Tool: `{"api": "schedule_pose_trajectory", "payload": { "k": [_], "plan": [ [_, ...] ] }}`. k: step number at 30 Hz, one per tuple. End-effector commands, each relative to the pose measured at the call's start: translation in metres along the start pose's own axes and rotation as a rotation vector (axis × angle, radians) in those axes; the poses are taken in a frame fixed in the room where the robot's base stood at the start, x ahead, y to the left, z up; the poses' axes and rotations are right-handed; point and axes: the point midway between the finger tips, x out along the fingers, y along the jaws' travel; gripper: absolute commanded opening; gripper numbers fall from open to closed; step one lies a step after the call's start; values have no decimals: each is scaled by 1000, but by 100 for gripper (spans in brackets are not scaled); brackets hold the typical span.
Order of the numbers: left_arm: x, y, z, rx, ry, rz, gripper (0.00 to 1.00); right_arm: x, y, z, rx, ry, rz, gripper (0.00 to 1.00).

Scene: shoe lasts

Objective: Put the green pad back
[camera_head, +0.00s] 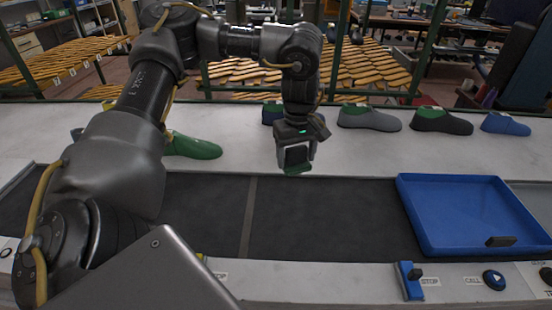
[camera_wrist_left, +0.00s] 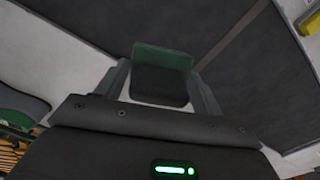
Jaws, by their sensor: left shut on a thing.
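My left gripper (camera_head: 296,160) hangs over the near edge of the white shelf, by the dark belt, and is shut on the green pad. The pad (camera_head: 298,170) shows as a green edge below the fingers. In the left wrist view the pad (camera_wrist_left: 163,57) sits between the two fingers (camera_wrist_left: 160,85), with a dark block-like face below its green part. The pad is held in the air, apart from the belt as far as I can tell. My right gripper is not in view.
Several shoe lasts stand on the white shelf: a green one (camera_head: 195,147), a grey one (camera_head: 368,119), a dark one (camera_head: 441,121) and a blue one (camera_head: 505,124). A blue tray (camera_head: 412,215) lies on the belt (camera_head: 325,225) at right. The belt's middle is clear.

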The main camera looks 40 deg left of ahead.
Motion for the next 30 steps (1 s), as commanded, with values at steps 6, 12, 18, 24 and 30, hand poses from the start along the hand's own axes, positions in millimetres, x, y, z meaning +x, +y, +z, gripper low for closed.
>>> {"api": "schedule_pose_trajectory", "payload": {
  "k": [6, 12, 18, 24, 30],
  "plan": [
    [-8, -6, -54, -364, 1, 0, 46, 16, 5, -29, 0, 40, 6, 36],
    [-11, -8, -62, -417, 1, -2, 46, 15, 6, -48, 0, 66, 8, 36],
    [3, -3, -92, -420, 0, -4, 46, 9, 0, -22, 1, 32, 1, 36],
    [25, 4, -141, -419, 1, -4, 46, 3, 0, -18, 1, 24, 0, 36],
    [59, 9, -173, -414, 1, -7, 46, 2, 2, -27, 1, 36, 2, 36]
  ]
}}
